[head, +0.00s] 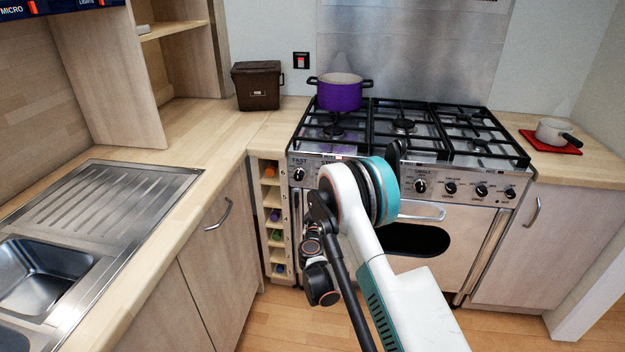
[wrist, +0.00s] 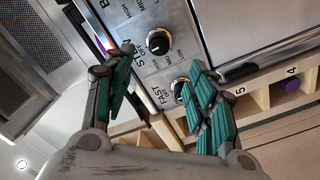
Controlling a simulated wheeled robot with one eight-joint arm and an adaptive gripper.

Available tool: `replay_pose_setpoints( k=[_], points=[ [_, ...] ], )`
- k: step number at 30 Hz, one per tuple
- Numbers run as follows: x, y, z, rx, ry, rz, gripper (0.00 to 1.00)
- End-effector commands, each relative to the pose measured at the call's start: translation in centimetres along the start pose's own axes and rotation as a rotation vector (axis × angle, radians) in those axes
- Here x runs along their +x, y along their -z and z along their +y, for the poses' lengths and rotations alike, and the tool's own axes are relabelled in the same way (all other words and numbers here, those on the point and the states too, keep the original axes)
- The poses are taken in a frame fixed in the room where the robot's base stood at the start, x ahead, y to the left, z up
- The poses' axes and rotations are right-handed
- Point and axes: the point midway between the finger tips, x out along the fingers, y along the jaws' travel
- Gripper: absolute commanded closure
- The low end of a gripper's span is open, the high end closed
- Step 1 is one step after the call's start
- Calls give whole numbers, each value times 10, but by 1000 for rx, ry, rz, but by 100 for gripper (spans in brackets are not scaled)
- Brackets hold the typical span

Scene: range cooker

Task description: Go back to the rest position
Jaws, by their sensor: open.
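My gripper (wrist: 160,75) is open and empty in the wrist view, its two green-padded fingers spread apart. Beyond the fingers is the cooker's metal control panel, with one black knob (wrist: 158,41) between them and another knob (wrist: 180,90) partly covered by the right finger. In the head view my white and teal arm reaches up in front of the range cooker (head: 470,225). The arm hides part of the cooker front and its left knobs, and I cannot make out the gripper's fingers there.
A purple pot (head: 340,94) stands on the back left of the hob. A small pan (head: 553,131) sits on a red mat (head: 535,142) at right. A narrow bottle rack (head: 262,222) adjoins the cooker. The brown bin (head: 257,86) and sink (head: 45,270) are left. Floor shows below the arm.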

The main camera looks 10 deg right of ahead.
Motion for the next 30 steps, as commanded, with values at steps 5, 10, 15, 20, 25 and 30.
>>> replay_pose_setpoints(
  k=[5, 10, 15, 20, 25, 30],
  points=[
    [2, 5, 13, 12, 3, -17, 48],
    [4, 20, 57, 56, 17, -79, 48],
    [-3, 34, 110, 112, 42, -161, 48],
    [-20, 43, 156, 163, 72, -236, 48],
    [-46, 48, 200, 217, 111, -314, 48],
    [-81, 49, 238, 271, 157, -388, 48]
  ],
)
